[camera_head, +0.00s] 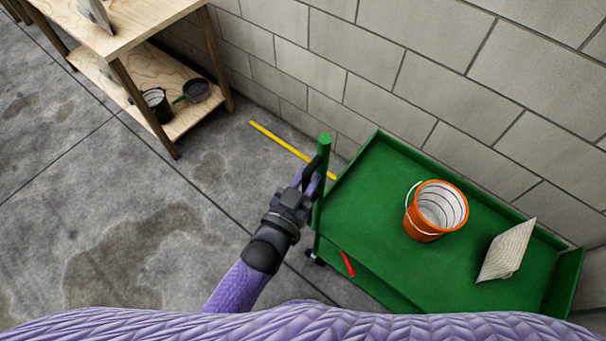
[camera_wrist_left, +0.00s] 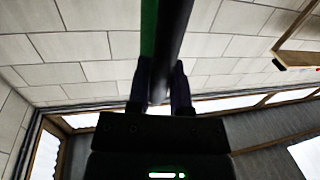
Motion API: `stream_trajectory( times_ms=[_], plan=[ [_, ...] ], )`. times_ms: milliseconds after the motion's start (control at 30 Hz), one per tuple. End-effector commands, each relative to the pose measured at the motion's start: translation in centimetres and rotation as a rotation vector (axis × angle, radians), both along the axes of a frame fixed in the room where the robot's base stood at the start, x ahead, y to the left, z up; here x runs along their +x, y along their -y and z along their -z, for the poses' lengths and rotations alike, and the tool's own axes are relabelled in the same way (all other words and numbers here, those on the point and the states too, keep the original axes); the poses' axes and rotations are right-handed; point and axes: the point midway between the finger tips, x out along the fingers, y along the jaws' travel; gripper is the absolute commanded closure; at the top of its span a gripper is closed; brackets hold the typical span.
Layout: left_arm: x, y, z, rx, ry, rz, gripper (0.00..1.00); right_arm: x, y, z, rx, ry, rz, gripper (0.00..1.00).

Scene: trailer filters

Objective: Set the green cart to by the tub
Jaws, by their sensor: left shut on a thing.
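The green cart (camera_head: 385,215) stands along the block wall at the right of the head view. An orange bucket (camera_head: 424,228) with a white inside and a pale, ribbed panel (camera_head: 507,249) stand on its top. My left gripper (camera_head: 312,172) is shut on the cart's handle, beside the green upright post (camera_head: 323,155) at the cart's left end. In the left wrist view, a dark bar of the handle (camera_wrist_left: 170,40) runs between the fingers (camera_wrist_left: 160,85), with green behind it. No separate tub can be made out. My right gripper is out of view.
A yellow floor line (camera_head: 285,145) runs close by the wall to the cart's left end. A wooden shelf table (camera_head: 140,20) stands at upper left, with a black bucket (camera_head: 157,104) and a dark pan (camera_head: 197,89) below. The concrete floor (camera_head: 100,220) at left is clear.

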Motion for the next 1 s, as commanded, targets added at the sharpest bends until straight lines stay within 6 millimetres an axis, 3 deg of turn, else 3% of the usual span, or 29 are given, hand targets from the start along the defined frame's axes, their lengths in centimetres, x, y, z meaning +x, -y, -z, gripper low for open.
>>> stream_trajectory(
  times_ms=[433,467,600,867,1000],
  plan=[
    [-0.3,0.2,0.3,0.003,-0.008,0.003,1.0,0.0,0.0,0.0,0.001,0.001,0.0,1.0],
    [-0.3,0.2,0.3,0.003,-0.008,0.003,0.72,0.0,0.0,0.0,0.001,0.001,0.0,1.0],
    [-0.2,0.2,0.2,0.002,-0.004,0.002,0.42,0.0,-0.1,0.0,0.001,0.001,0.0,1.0],
    [-0.1,0.1,0.1,0.001,-0.002,0.0,0.4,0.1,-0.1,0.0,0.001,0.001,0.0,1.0],
    [-1.3,-0.5,0.0,0.001,-0.005,0.0,0.4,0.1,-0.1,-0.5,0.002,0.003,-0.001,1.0]
  ],
)
